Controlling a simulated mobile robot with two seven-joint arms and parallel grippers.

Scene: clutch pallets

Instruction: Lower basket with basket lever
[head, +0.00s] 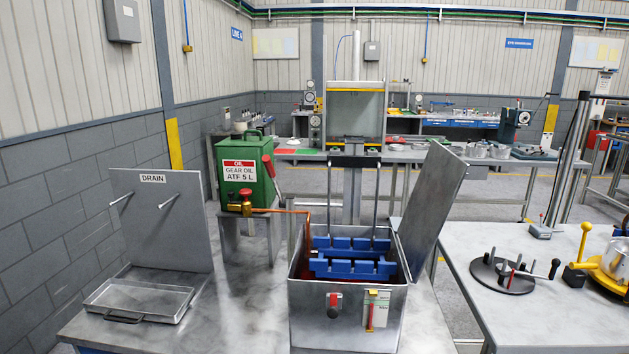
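An open grey metal tank (308,312) stands on the near bench. Blue slotted racks (352,266), which look like the basket or its load, sit in the tank's mouth. Two dark upright rods (331,205) rise from them to a crossbar. Reddish fluid or lining shows below the racks. On the tank's front are a red-and-black knob (333,302) and a small red handle (370,316) beside a label plate. I cannot tell which one is the basket lever. Neither of my grippers is in view.
The tank's lid (432,192) stands open, tilted right. A green oil can (243,172) with a red tap stands behind left. A shallow drain tray (138,299) lies at left. The right bench (540,315) holds a black round fixture (502,278) and a yellow-handled tool (580,262).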

